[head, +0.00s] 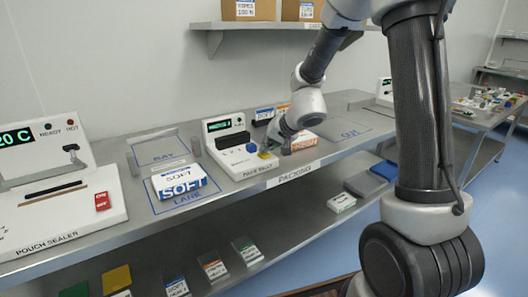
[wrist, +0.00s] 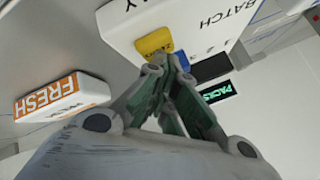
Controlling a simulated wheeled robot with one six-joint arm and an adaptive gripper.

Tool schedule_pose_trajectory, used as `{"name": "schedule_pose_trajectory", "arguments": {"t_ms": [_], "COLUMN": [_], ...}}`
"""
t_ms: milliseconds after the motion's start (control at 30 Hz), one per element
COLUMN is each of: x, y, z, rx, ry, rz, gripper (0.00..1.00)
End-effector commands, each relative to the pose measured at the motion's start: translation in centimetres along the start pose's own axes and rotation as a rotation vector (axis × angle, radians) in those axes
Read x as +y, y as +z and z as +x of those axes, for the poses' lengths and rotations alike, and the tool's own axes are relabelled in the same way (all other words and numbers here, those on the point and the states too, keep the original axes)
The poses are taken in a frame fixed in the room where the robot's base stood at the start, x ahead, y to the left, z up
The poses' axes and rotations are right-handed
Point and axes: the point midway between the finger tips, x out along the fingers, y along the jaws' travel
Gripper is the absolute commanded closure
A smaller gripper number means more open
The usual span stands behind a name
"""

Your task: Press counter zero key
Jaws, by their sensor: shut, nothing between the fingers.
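The counter (head: 232,160) is a white sloped unit on the steel bench in the head view, with a green-lit display (head: 218,125) and a blue button (head: 251,148). A yellow key (head: 264,155) sits at its front right corner; in the wrist view this key (wrist: 154,42) shows dark markings too small to read. My gripper (head: 272,147) is shut and empty, its fingertips pointing down right at the yellow key. In the wrist view the closed fingertips (wrist: 172,60) are beside the key's edge and partly cover the blue button. I cannot tell whether they touch the key.
An orange and white FRESH box (wrist: 60,97) lies close beside my gripper. A SOFT box (head: 180,181) stands left of the counter in a marked lane. The pouch sealer (head: 60,190) is further left. The outlined bench area (head: 343,133) at right is clear.

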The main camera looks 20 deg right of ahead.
Motion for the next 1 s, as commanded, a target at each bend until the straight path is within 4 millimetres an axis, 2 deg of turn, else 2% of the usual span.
{"name": "schedule_pose_trajectory", "arguments": {"t_ms": [300,700,1000], "x": [0.0,-1.1,-1.2], "y": [0.0,-1.1,-1.3], "z": [0.0,-1.5,-1.7], "rx": [-0.001,0.0,0.0], "ry": [0.0,0.0,0.0], "rz": [0.0,-0.001,0.0], "gripper": [1.0,1.0,1.0]}}
